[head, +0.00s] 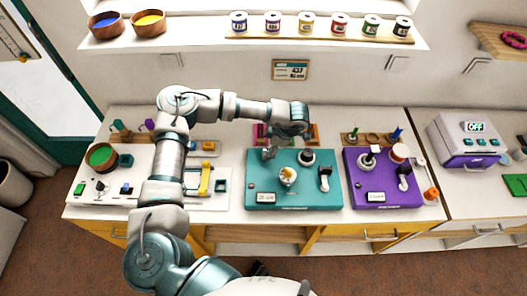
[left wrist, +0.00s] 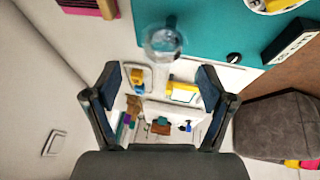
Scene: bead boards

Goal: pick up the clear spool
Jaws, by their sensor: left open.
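The clear spool (left wrist: 163,41) stands on the teal board (left wrist: 210,22) near its edge in the left wrist view. It is see-through with a round rim, and it sits just past the fingertips of my left gripper (left wrist: 160,76). The fingers are spread apart with nothing between them, and the spool is not touched. In the head view my left gripper (head: 291,132) hangs over the back left part of the teal board (head: 262,198). A small greyish shape there (head: 268,153) looks like the spool. My right gripper is not in view.
A purple board (head: 350,180) with a dark-topped post stands right of the teal one. A white board with a yellow handle (head: 205,180) lies to the left. Several labelled spools line the shelf (head: 320,38) above.

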